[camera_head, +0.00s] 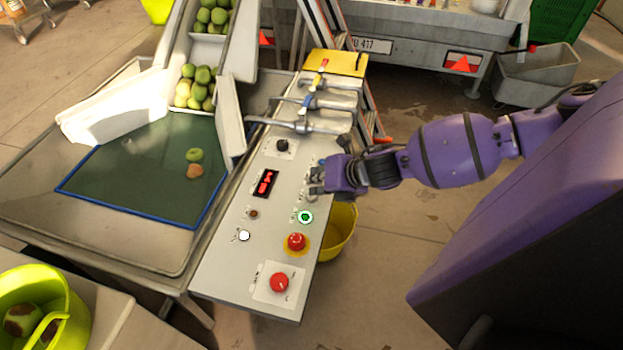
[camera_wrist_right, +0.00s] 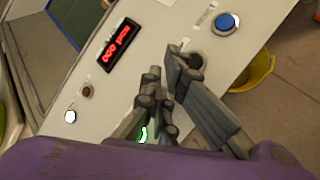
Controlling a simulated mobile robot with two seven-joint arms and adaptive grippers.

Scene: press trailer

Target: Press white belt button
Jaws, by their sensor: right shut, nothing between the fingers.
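The white button (camera_head: 244,236) is a small round button at the lower left of the grey control panel (camera_head: 225,270). It also shows at the left of the right wrist view (camera_wrist_right: 70,116), uncovered. My right gripper (camera_head: 314,182) is over the panel's right edge, up and to the right of the white button and apart from it. In the right wrist view its dark fingers (camera_wrist_right: 166,76) are shut with nothing held, and they partly hide the green-lit button (camera_wrist_right: 143,134). My left gripper is not in view.
The panel also has a red display (camera_head: 265,183), a small brown button (camera_head: 253,214), a red mushroom button (camera_head: 296,241), a red knob (camera_head: 279,282) and a blue button (camera_wrist_right: 228,23). Metal handles (camera_head: 305,126) stand at its far end. A green belt (camera_head: 140,170) with fruit lies left.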

